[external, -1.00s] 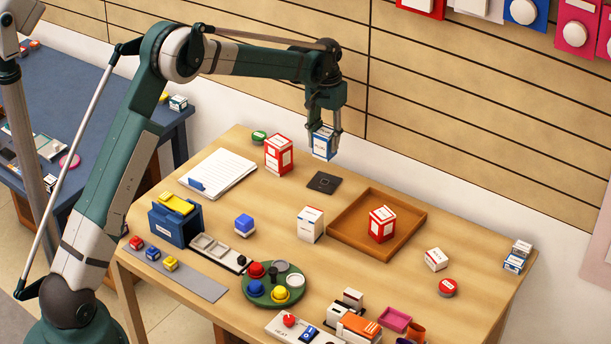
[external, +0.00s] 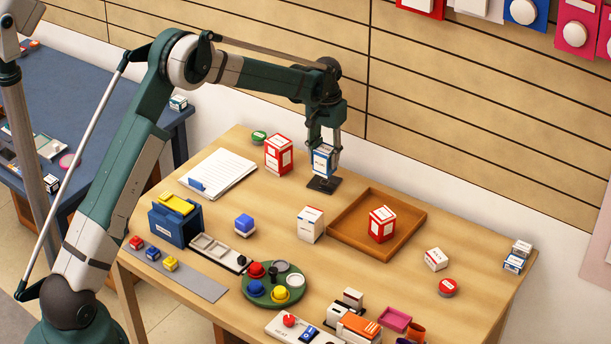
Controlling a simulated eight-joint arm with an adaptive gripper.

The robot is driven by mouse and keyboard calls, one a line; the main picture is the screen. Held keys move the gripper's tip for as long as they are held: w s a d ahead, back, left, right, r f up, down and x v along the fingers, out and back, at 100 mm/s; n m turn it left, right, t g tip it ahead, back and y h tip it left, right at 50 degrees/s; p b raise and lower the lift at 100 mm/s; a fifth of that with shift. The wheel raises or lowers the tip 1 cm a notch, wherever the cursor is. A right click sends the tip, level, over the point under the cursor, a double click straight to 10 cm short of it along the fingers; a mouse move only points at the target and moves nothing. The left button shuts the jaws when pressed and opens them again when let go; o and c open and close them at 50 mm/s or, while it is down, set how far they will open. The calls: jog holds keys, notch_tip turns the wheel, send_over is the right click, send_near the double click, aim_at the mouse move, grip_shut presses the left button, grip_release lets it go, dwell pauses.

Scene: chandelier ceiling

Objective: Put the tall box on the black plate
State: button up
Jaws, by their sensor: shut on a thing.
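My gripper (external: 324,148) is shut on a tall white and blue box (external: 322,162), which is upright between its fingers. The box is directly over the small black plate (external: 318,186) near the back of the wooden table. The box's bottom is at or just above the plate; I cannot tell whether they touch. The box hides the back part of the plate.
A red and white box (external: 278,155) stands left of the plate, near a notepad (external: 225,172). A brown tray (external: 352,216) with a red box (external: 382,224) lies to the right. A white box (external: 310,224) stands in front. Bare table surrounds the plate.

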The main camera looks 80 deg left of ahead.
aim_at(325, 165)
jog(key=shift+f, duration=0.1)
jog(key=shift+f, duration=1.8)
jog(key=shift+f+b, duration=0.2)
jog(key=shift+b, duration=0.1)
jog(key=o, duration=0.9)
jog(key=shift+r, duration=0.2)
notch_tip(325, 165, up, 12)
jog(key=shift+p, duration=0.55)
jog(key=shift+d, duration=0.1)
